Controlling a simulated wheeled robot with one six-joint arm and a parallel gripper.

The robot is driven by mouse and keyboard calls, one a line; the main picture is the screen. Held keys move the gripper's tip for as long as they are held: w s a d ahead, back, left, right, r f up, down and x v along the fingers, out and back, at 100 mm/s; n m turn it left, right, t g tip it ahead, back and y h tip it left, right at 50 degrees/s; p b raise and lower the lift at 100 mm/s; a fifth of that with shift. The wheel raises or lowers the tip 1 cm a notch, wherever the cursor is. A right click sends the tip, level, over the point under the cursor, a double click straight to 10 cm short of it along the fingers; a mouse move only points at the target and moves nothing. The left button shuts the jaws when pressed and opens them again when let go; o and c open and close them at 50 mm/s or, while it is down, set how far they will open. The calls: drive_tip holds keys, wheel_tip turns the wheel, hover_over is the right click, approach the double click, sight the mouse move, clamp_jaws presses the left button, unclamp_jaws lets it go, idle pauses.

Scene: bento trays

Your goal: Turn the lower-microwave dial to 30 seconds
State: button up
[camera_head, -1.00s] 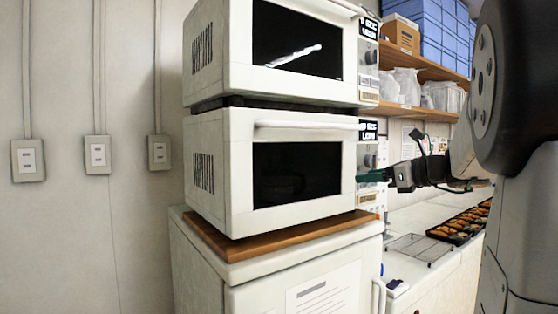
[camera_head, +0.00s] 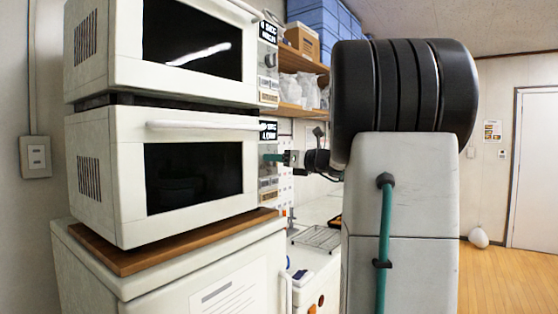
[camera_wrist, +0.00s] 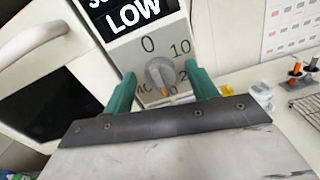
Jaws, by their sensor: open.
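The lower microwave (camera_head: 128,185) is white with a dark window and a control panel on its right side. Its grey dial (camera_wrist: 157,72) shows in the wrist view below a black display (camera_wrist: 128,14) reading LOW, whose upper line is cut off. Marks 0, 10 and part of others ring the dial. An orange mark on the knob points down, beside a partly hidden number ending in 0. My gripper (camera_wrist: 160,84) is open, with one green finger on each side of the dial; contact cannot be told. In the head view my gripper (camera_head: 273,157) is at the panel.
The upper microwave (camera_head: 120,50) is stacked on top. Both stand on a wooden board (camera_head: 130,262) on a white cabinet (camera_head: 110,285). A wire rack (camera_head: 317,237) lies on the counter to the right. Shelves with boxes (camera_head: 303,40) are behind.

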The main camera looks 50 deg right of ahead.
drive_tip(key=c, duration=1)
drive_tip(key=shift+a+n, duration=0.1)
drive_tip(key=shift+n, duration=0.8)
drive_tip(key=o, duration=1)
drive_tip(key=shift+s, duration=0.1)
drive_tip(key=s, duration=0.7)
drive_tip(key=shift+s+d, duration=0.35)
